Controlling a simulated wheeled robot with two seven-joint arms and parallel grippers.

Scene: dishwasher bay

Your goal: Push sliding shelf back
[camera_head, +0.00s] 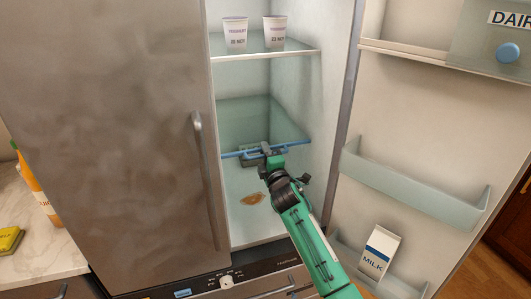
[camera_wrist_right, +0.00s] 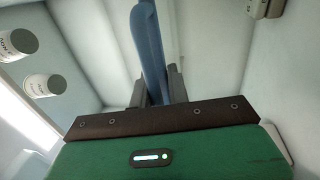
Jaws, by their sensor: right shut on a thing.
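The sliding shelf (camera_head: 262,116) is a greenish glass sheet inside the open fridge compartment, with a blue rail (camera_head: 234,154) along its front edge. My right gripper (camera_head: 266,150) reaches in from the lower right and is shut on the blue rail near its middle. In the right wrist view the blue rail (camera_wrist_right: 148,45) runs up between the two dark fingers of the gripper (camera_wrist_right: 158,92). My left gripper is not in view.
Two yoghurt cups (camera_head: 235,33) (camera_head: 274,32) stand on the upper shelf (camera_head: 300,50). A brown spill (camera_head: 253,199) lies on the compartment floor below. The open right door (camera_head: 400,110) holds a milk carton (camera_head: 380,250). The left door (camera_head: 110,130) is closed.

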